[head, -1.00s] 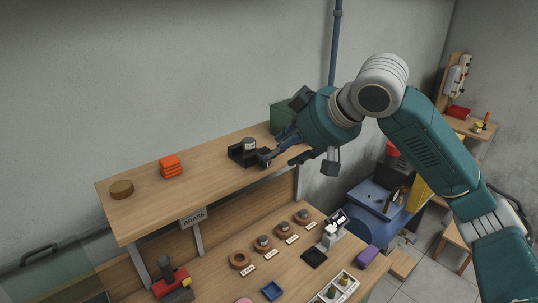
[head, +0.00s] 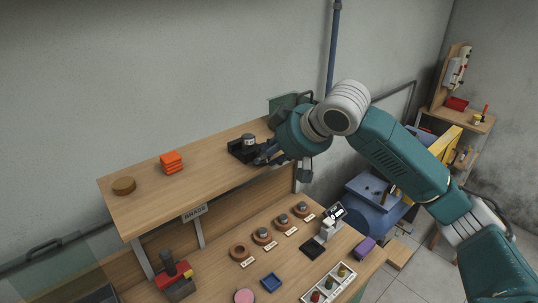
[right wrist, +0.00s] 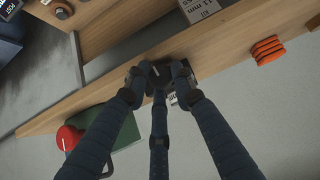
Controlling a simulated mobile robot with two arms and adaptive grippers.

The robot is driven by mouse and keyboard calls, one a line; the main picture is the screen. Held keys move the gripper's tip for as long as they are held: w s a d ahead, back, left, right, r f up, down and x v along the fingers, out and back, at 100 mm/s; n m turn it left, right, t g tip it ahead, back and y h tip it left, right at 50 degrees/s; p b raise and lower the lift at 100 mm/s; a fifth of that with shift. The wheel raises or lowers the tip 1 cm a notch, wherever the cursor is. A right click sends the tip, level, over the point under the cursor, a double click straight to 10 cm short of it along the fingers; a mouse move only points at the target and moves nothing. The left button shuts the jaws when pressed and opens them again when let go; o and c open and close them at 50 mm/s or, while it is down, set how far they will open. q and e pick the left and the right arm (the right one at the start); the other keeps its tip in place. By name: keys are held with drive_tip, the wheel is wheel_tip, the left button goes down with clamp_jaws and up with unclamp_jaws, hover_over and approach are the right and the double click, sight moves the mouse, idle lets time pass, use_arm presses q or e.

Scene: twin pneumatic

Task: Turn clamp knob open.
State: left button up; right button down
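A black clamp fixture (head: 236,149) with a grey metal cylinder (head: 248,140) stands on the upper wooden shelf, near its right end. My right gripper (head: 266,156) reaches it from the right, low over the shelf. In the right wrist view, its dark fingers are spread on several sides of a small black round knob (right wrist: 160,72). The fingertips are close to the knob; whether they press on it cannot be told. The fingers partly hide the fixture. My left gripper is not in view.
Orange stacked pieces (head: 171,162) and a brown round disc (head: 123,186) stand on the shelf to the left. A green box (head: 283,104) is behind my right wrist. The bench below holds ring-shaped holders (head: 262,236), a small blue tray (head: 271,283) and a red-and-black device (head: 175,277).

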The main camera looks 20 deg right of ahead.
drive_tip(key=shift+a+n+t+h, duration=0.2)
drive_tip(key=shift+n+t+h, duration=0.35)
drive_tip(key=shift+h, duration=0.45)
drive_tip(key=c, duration=1.5)
unclamp_jaws()
drive_tip(key=shift+s, duration=0.1)
drive_tip(key=shift+o, duration=0.2)
drive_tip(key=v, duration=1.2)
